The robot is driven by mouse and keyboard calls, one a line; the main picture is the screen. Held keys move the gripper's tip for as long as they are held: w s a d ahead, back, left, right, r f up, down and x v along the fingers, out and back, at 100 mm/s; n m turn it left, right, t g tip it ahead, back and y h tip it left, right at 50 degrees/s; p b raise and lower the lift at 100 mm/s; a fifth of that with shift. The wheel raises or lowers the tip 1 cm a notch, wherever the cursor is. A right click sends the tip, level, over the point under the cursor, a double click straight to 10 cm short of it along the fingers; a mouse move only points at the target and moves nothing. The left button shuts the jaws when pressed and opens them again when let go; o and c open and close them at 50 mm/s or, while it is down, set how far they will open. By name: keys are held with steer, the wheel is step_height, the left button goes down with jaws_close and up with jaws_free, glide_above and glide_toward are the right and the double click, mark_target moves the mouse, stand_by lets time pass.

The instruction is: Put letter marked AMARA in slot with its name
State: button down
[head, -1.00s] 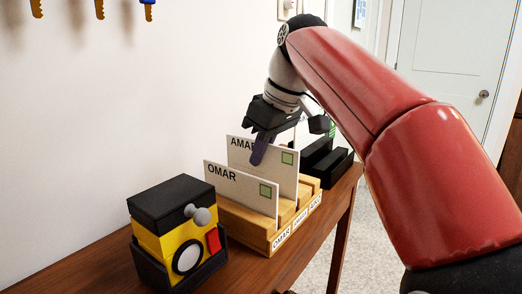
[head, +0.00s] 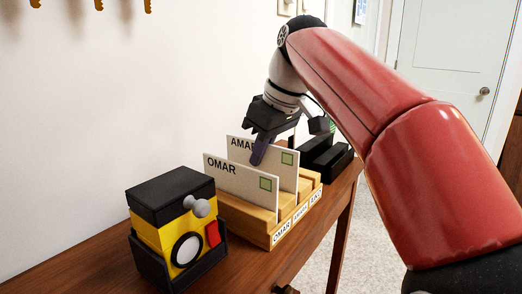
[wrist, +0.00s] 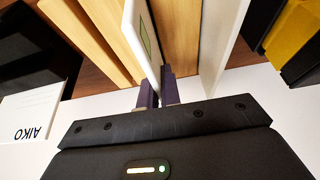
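The white letter marked AMARA (head: 285,172), with a green stamp, stands upright over the wooden rack (head: 245,220), behind the letter marked OMAR (head: 240,185). Its lower edge is mostly hidden, so I cannot tell how deep it sits. My gripper (head: 258,152) is shut on its upper edge; in the wrist view the purple fingers (wrist: 160,92) pinch the edge of the letter (wrist: 138,35). The rack's front labels read OMAR, AMARA (head: 300,213) and AIKO. The OMAR letter stands in the slot nearest the head camera and shows right of the fingers in the wrist view (wrist: 222,60).
A yellow and black box-like object (head: 172,225) stands in front of the rack. A black holder (head: 325,160) stands behind it. A letter marked AIKO (wrist: 35,125) shows in the wrist view. The wall is close on the left; the table edge is on the right.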

steer(key=c, duration=1.1)
jaws_free()
steer(key=shift+r, duration=0.15)
steer(key=shift+r+p, duration=2.35)
steer(key=shift+r, duration=0.05)
